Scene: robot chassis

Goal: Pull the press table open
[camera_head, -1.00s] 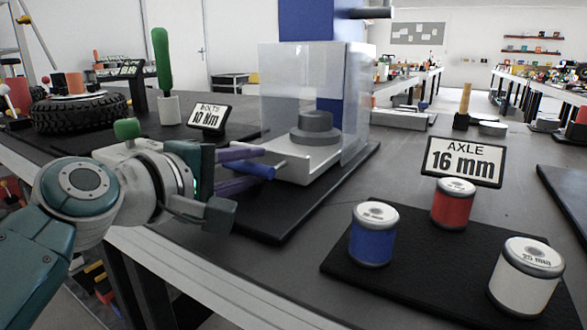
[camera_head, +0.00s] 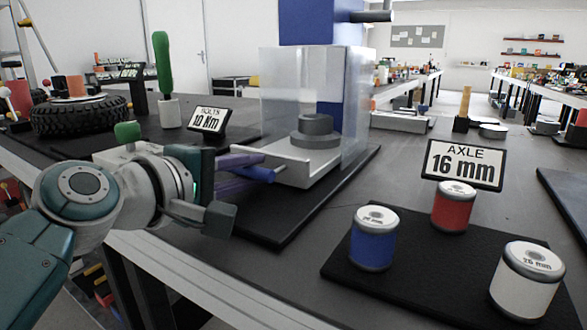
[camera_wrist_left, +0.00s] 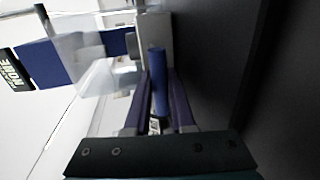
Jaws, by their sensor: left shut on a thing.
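The press table (camera_head: 302,172) is a pale slab at the foot of the press, with a stepped dark grey ring (camera_head: 315,133) on it. A blue bar handle (camera_head: 258,173) sticks out from its near left side. My left gripper (camera_head: 250,165) has its purple fingers shut on this handle. In the left wrist view the blue handle (camera_wrist_left: 158,85) lies between the two fingers of the left gripper (camera_wrist_left: 159,90). The press has a blue column (camera_head: 305,22) and a clear guard (camera_head: 355,105) around the table. My right gripper is not in view.
A black base plate (camera_head: 275,232) lies under the press. Right of it, blue (camera_head: 373,245), red (camera_head: 454,212) and white (camera_head: 525,285) cylinders stand on a black mat (camera_head: 420,285) by an "AXLE 16 mm" sign (camera_head: 463,165). A bolts sign (camera_head: 209,122) and tyre (camera_head: 80,115) stand left.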

